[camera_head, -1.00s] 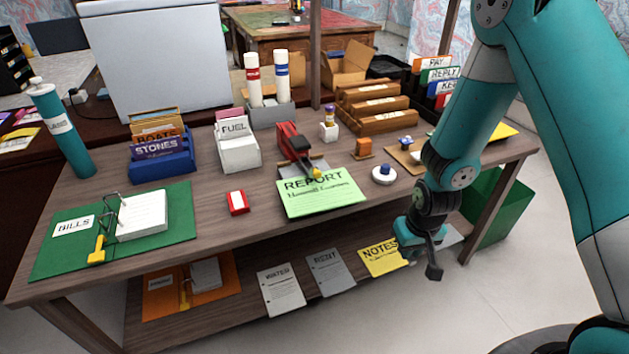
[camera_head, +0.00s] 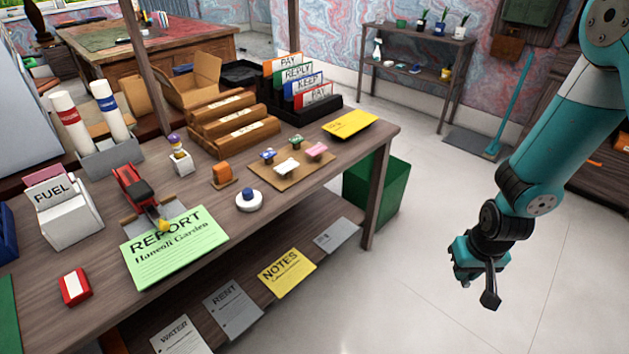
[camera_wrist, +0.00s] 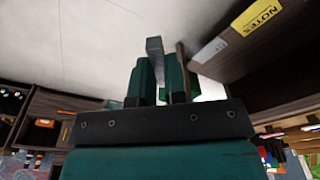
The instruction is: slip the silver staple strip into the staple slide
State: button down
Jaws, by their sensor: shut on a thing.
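My gripper (camera_head: 477,277) hangs over the open floor to the right of the desk, apart from it. In the wrist view its two teal fingers (camera_wrist: 160,80) are closed on a grey bar, the staple strip (camera_wrist: 154,46), which sticks out past the fingertips. The strip (camera_head: 491,297) looks dark at the gripper in the head view. The red and black stapler (camera_head: 133,188) stands on the desk at left, behind the green REPORT sheet (camera_head: 175,247), with a yellow piece at its near end. Its staple slide cannot be made out clearly.
The desk (camera_head: 330,172) holds wooden trays (camera_head: 235,127), a round white-and-blue item (camera_head: 249,200) and a board with small stamps (camera_head: 290,170). A green bin (camera_head: 385,190) stands by its right leg. Papers lie on the lower shelf. The floor around my gripper is clear.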

aim_at(156, 215)
jog(key=z, duration=0.25)
jog(key=i, duration=0.6)
jog(key=u, duration=1.5)
